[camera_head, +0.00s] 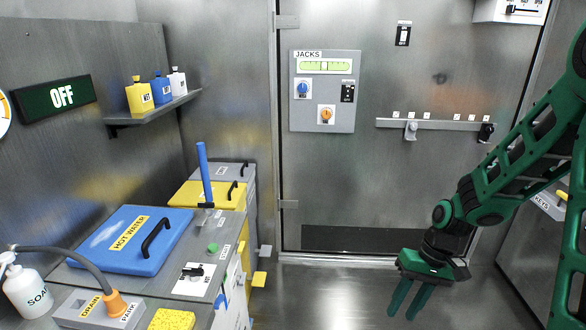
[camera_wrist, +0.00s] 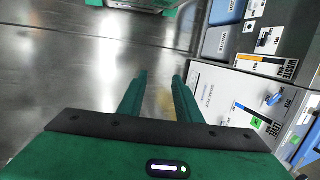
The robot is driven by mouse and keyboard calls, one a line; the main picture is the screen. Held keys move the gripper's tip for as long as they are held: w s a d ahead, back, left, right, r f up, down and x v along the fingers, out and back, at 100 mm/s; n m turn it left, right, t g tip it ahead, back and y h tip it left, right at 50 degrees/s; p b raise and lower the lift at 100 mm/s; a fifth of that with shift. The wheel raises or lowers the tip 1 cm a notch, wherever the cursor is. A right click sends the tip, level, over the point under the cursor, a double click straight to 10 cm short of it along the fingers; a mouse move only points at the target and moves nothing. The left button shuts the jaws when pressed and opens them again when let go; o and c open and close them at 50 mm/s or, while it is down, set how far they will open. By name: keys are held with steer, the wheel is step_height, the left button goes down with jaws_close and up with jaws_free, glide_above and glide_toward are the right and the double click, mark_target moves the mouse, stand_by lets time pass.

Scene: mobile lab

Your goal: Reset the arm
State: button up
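My green arm comes in from the right side of the head view, bent at the elbow. My gripper (camera_head: 408,303) hangs low in front of the bare metal floor, pointing down. Its two green fingers are apart with nothing between them. In the wrist view my gripper (camera_wrist: 157,85) also shows both fingers spread, with floor and part of a white panel beyond them. The fingers touch nothing that I can see.
On the left is a counter with a blue HOT WATER lid (camera_head: 130,238), a soap bottle (camera_head: 27,290), a yellow sponge (camera_head: 172,319) and an upright blue handle (camera_head: 204,172). A JACKS panel (camera_head: 325,92) and a hook rail (camera_head: 440,124) are at the back. The middle floor is clear.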

steer(key=s+d+r+m+t+h, duration=0.1)
steer(key=s+d+r+m, duration=0.2)
steer(key=s+d+r, duration=0.4)
steer(key=s+d+r+m+h, duration=0.2)
steer(key=s+d+r, duration=0.4)
steer(key=s+r, duration=0.4)
steer(key=shift+s+d+m+t, duration=0.4)
steer(key=shift+s+m, duration=0.1)
steer(key=shift+s, duration=0.55)
steer(key=shift+a, duration=0.1)
